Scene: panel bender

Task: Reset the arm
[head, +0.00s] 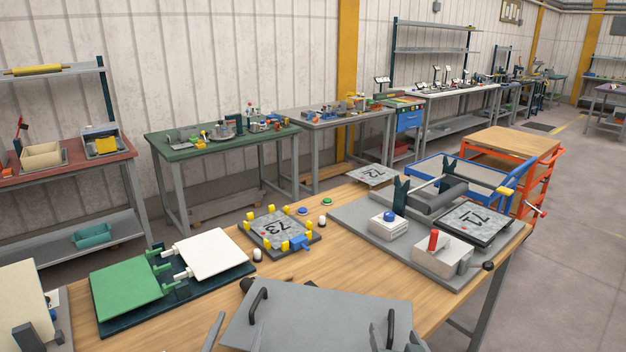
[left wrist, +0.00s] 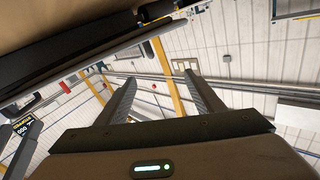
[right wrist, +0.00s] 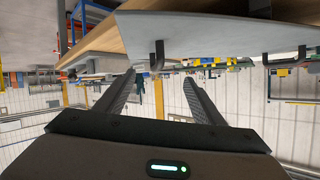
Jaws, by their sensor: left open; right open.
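My left gripper (head: 232,336) is at the bottom edge of the head view, just in front of a flat grey panel (head: 315,315). In the left wrist view my left gripper (left wrist: 163,92) is open with nothing between its fingers. My right gripper (head: 396,341) is low in the head view, near the panel's right black handle (head: 391,328). In the right wrist view my right gripper (right wrist: 160,90) is open and empty, with a black handle (right wrist: 157,56) beyond its fingertips. The panel's left black handle (head: 258,304) stands clear of my left gripper.
The wooden bench (head: 345,250) holds a bending machine with a roller (head: 436,197) and plate 71 (head: 474,223). Plate 73 (head: 281,230) sits in a yellow-pegged fixture. A hinged green panel (head: 126,283) and white panel (head: 211,253) lie at left. Bare wood shows between these.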

